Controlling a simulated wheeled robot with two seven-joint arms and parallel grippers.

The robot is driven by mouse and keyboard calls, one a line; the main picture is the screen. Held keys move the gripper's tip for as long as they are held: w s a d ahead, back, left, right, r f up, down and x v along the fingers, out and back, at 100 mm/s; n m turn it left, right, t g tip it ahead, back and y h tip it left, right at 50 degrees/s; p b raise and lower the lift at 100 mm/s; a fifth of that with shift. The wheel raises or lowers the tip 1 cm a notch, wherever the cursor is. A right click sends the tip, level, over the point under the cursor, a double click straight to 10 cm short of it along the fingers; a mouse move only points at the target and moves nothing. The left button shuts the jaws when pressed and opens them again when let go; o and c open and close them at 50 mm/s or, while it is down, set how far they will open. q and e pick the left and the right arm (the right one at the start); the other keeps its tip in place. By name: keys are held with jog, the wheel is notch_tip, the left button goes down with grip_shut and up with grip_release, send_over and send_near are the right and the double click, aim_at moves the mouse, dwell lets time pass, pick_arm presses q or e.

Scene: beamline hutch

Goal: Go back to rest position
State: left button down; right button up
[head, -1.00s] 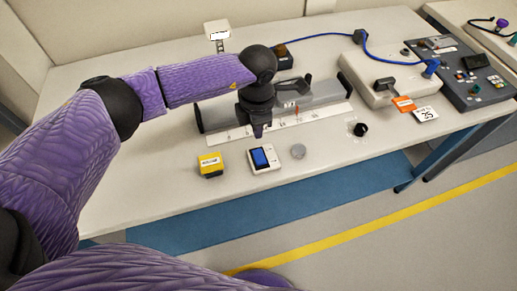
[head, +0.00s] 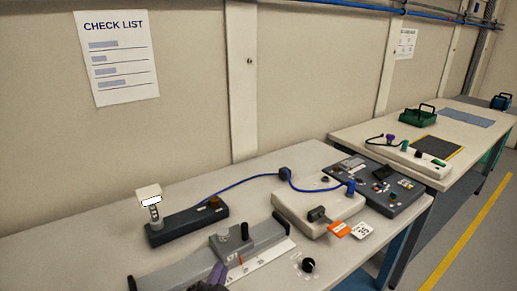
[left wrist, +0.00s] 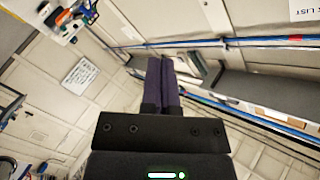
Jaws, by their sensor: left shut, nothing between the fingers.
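My left gripper (head: 217,274) barely shows at the bottom edge of the head view, as a purple fingertip in front of the grey rail unit. In the left wrist view my left gripper (left wrist: 162,82) has its two purple fingers together with nothing between them. Behind the fingers are the wall and pipes. My right gripper is in neither view.
The near bench (head: 75,250) carries a grey rail unit (head: 262,236), a dark box with a small display (head: 185,223), a white box (head: 300,208) with a blue cable, and a dark control panel (head: 385,195). A checklist (head: 118,60) hangs on the wall. A second bench stands at right.

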pick_arm(q)
jog(key=s+a+f+n+g+y, duration=0.1)
jog(key=s+a+f+n+g, duration=0.3)
jog(key=s+f+g, duration=0.5)
jog(key=s+a+f+n+g+y, duration=0.1)
jog(key=s+a+f+n+g, duration=0.35)
jog(key=s, duration=0.75)
jog(key=s+f+g, duration=0.1)
jog(key=s+f, duration=0.3)
jog(key=f, duration=0.8)
jog(key=s+f+g, duration=0.1)
jog(key=s+f, duration=0.2)
jog(key=f, duration=0.9)
jog(key=s+a+f, duration=0.2)
jog(key=s+f, duration=0.2)
jog(key=s, duration=0.5)
jog(key=shift+a+f+g+y, duration=0.3)
jog(key=shift+a+g+y, duration=0.05)
jog(key=shift+g+y, duration=0.1)
jog(key=shift+m, duration=0.25)
